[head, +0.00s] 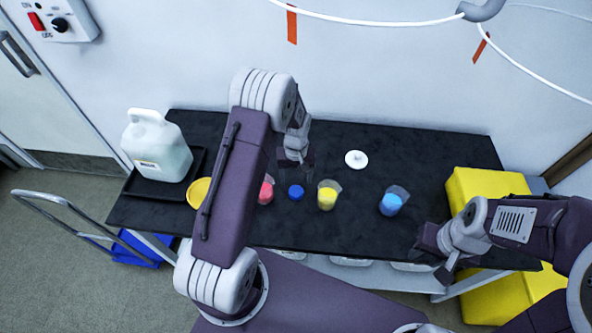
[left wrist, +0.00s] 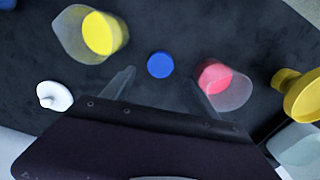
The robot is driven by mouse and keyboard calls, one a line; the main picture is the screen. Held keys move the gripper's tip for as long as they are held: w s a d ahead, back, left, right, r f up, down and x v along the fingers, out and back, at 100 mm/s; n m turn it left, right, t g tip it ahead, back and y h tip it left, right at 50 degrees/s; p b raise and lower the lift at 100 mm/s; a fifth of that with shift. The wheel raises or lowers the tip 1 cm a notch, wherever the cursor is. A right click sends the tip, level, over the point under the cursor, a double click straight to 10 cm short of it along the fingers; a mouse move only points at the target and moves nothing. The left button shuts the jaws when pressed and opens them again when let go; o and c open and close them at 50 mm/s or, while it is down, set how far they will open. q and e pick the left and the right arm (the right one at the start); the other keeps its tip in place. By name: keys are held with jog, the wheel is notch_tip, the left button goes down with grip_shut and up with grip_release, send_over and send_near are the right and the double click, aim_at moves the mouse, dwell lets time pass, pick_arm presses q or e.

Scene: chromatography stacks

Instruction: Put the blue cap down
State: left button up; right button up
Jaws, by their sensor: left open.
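The blue cap (head: 296,192) lies on the black table top between the red beaker and the yellow beaker. In the left wrist view the blue cap (left wrist: 160,65) sits beyond and between the fingertips, apart from both. My left gripper (head: 294,160) is above the table, behind the cap in the head view, open and empty; its two fingers show in the left wrist view (left wrist: 160,88). My right gripper (head: 440,262) hangs near the table's front right edge, and its jaws are too small and dark to read.
A red beaker (head: 266,190), a yellow beaker (head: 328,195) and a blue beaker (head: 393,201) stand along the table (head: 440,160). A white lid-like piece (head: 356,159) lies behind. A yellow funnel-like piece (head: 199,192) and a white jug (head: 157,150) are at left. The back right is clear.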

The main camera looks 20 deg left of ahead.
pick_arm(q)
notch_tip(320, 180, up, 5)
jog(key=s+d+r+m, duration=0.1)
jog(key=s+r+m, duration=0.1)
jog(key=s, duration=0.6)
jog(key=s+d+r+m+t, duration=0.1)
jog(key=s+d+r+m, duration=0.1)
jog(key=s+r, duration=0.3)
jog(key=s, duration=0.3)
jog(key=shift+s+d+m, duration=0.25)
jog(key=shift+m, duration=0.15)
